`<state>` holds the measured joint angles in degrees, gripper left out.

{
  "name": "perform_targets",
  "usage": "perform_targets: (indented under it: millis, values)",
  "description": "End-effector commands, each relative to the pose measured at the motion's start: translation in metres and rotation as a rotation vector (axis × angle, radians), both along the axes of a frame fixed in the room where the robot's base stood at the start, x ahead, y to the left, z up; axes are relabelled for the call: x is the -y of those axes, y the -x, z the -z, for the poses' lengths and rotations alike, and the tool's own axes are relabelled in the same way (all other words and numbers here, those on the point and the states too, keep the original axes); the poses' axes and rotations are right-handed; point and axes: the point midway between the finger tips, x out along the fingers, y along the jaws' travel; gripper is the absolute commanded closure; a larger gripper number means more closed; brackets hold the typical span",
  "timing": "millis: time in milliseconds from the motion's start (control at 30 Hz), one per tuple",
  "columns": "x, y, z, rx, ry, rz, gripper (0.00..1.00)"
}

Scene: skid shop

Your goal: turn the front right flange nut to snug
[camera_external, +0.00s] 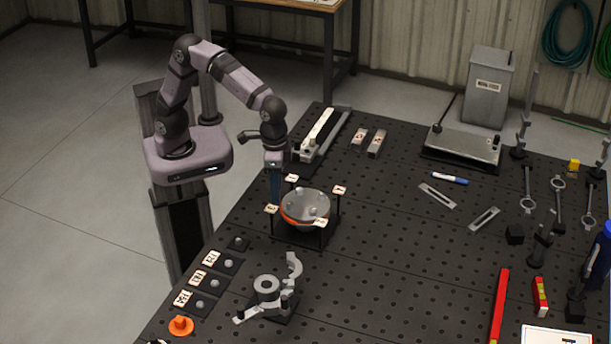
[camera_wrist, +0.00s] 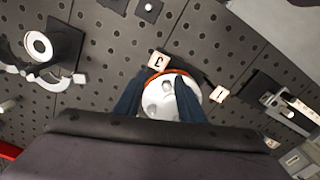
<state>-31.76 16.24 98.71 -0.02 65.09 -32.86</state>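The flange (camera_external: 308,203) is a round grey disc with several small raised nuts on top and an orange ring under its rim. It sits on a black stand with white numbered tags at its corners. My gripper (camera_external: 275,198) points down at the flange's left back side, close to a tag. In the wrist view my gripper (camera_wrist: 158,92) has two dark blue fingers spread apart, with the pale flange (camera_wrist: 158,104) and its nuts showing between them. Nothing is visibly held. The fingers hide parts of the flange, and I cannot tell whether they touch it.
A grey clamp-like part (camera_external: 267,287) stands in front of the flange. Tagged pads with round-headed pieces (camera_external: 228,263) line the left table edge, near an orange knob (camera_external: 181,325). A long rail fixture (camera_external: 321,135) lies behind. The perforated table right of the flange is mostly clear.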

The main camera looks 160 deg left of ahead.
Motion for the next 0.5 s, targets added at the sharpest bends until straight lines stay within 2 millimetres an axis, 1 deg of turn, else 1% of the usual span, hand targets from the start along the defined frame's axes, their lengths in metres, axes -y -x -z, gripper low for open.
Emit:
perform_targets:
  millis: [33,100,267,500]
  values:
    - [0.009,0.001,0.005,0.0,0.0,0.035,0.64]
    - [0.021,0.002,0.01,0.0,0.001,0.083,0.64]
    - [0.046,0.006,0.023,0.0,0.0,0.191,0.64]
    - [0.083,0.017,0.041,0.0,0.0,0.355,0.64]
